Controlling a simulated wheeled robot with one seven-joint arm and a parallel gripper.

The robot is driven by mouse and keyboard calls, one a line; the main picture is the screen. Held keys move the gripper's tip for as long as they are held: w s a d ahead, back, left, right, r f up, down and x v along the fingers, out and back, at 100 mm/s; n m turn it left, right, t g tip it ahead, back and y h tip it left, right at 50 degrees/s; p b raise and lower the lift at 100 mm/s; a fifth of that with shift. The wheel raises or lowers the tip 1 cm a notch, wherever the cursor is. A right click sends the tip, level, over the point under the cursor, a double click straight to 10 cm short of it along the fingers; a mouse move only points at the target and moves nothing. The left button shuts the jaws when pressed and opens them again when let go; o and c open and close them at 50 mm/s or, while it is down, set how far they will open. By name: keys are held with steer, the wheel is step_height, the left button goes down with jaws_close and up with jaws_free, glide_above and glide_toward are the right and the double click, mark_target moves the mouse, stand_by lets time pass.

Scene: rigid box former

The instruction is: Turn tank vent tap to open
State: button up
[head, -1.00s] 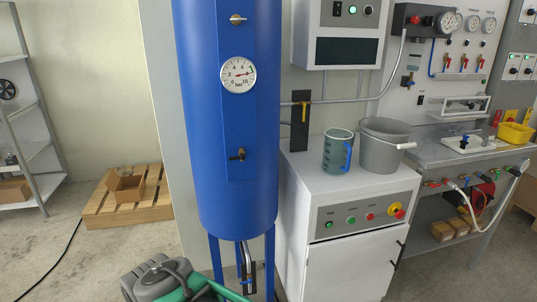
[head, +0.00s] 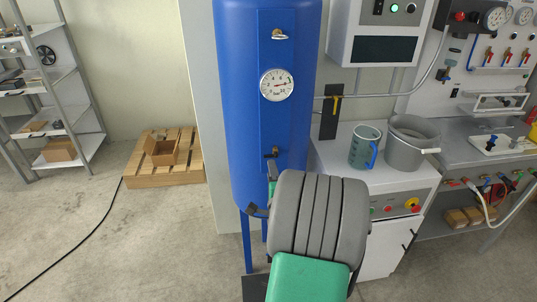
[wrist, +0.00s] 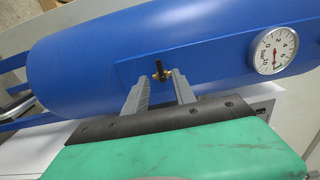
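The blue tank (head: 232,110) stands upright in the head view. A small brass tap with a dark handle (head: 271,155) sits low on its front strip, the handle lying roughly level. The wrist view also shows this tap (wrist: 159,71). Another tap with a pale handle (head: 280,35) sits higher, above the round gauge (head: 277,85). Which one is the vent tap I cannot tell from markings. My gripper (wrist: 160,77) is open and empty, its two grey fingers pointing at the lower tap, which shows between the fingertips. Contact cannot be made out. My arm hides the tank's lower right part.
A grey cabinet with a jug (head: 365,147) and a bucket (head: 406,142) stands right of the tank. A yellow-handled tap (head: 337,103) is on a black plate behind. A pallet with an open box (head: 162,150) lies left.

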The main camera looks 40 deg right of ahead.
mark_target(268, 157)
steer(key=p+x, duration=0.1)
steer(key=x, duration=0.5)
steer(key=shift+w+p, duration=0.15)
steer(key=shift+p, duration=0.2)
steer(key=shift+c, duration=0.2)
jaws_close()
steer(key=shift+a, duration=0.1)
